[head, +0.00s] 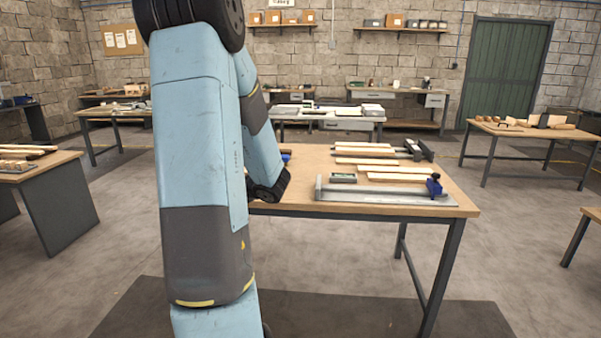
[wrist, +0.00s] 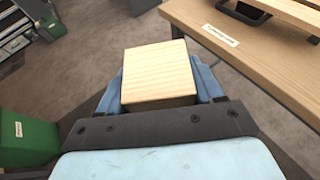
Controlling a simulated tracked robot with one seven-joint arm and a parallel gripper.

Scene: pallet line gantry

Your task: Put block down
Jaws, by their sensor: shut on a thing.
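A light wooden block (wrist: 158,72) is between the fingers of my gripper (wrist: 160,85) in the wrist view. My gripper is shut on it, with a blue finger at each side. The block is held over the grey floor, apart from the wooden workbench (wrist: 250,50), whose edge is at the right. In the head view, the workbench (head: 310,168) stands in front of me, and my arm covers its left part. Neither the block nor my gripper shows in the head view.
The workbench carries several wooden strips (head: 365,161), a long grey metal bar (head: 380,194) and a blue clamp part (head: 434,186). A green bin (wrist: 28,140) stands on the floor at the lower left of the wrist view. Another table (head: 540,132) stands at the right.

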